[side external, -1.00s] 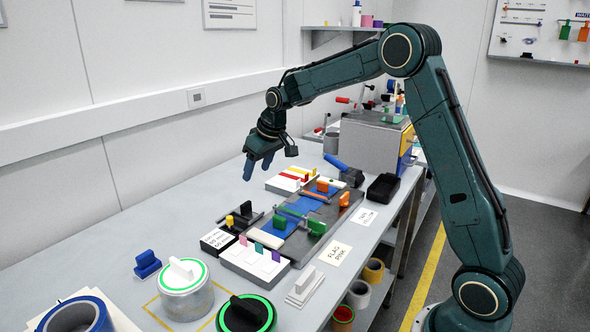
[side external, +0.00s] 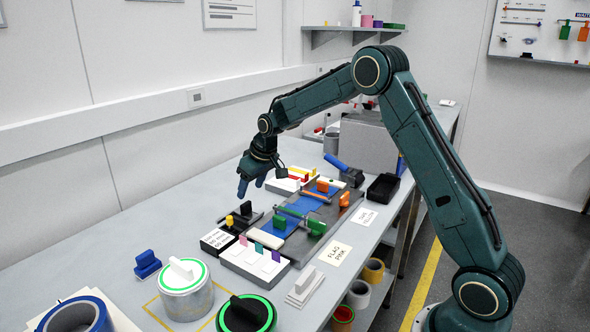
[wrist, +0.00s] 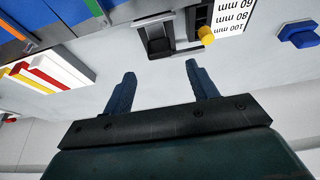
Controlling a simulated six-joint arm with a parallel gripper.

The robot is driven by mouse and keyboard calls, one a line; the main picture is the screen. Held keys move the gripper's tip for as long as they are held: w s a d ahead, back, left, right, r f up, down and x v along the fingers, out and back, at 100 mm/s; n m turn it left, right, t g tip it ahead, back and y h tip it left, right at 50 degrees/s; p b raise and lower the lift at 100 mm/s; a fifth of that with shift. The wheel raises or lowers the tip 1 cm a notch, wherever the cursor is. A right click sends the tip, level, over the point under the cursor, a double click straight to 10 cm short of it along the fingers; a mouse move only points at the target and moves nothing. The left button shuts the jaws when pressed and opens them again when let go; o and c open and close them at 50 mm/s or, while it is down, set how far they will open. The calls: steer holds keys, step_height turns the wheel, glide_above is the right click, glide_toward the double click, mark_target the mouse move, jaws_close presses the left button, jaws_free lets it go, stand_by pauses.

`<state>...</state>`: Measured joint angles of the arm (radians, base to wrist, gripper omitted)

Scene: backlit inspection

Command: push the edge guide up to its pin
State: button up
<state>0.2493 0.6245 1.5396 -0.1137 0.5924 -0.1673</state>
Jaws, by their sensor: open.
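The edge guide (side external: 247,211) appears to be the black slider with an upright dark handle, left of the grey fixture in the side view. It also shows in the wrist view (wrist: 158,45), beyond my fingertips. A yellow pin (side external: 229,220) stands just beside it, near a label with millimetre marks (side external: 216,239). In the wrist view the yellow pin (wrist: 206,35) is right of the guide, with a gap between them. My gripper (side external: 251,188) is open and empty, above the bench behind the guide. Its blue fingers (wrist: 160,70) are spread and appear clear of the guide.
The grey fixture with blue pads (side external: 283,226) lies right of the guide. A white block with coloured strips (side external: 283,184) is close to my gripper's right. A block with coloured flags (side external: 254,263) stands in front. A blue knobbed piece (side external: 147,264) is left; the bench behind is bare.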

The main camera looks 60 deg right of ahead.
mark_target(246, 203)
steer(key=shift+x, duration=3.8)
steer(key=c, duration=1)
steer(key=shift+s, duration=1.9)
steer(key=o, duration=1)
steer(key=shift+r, duration=0.1)
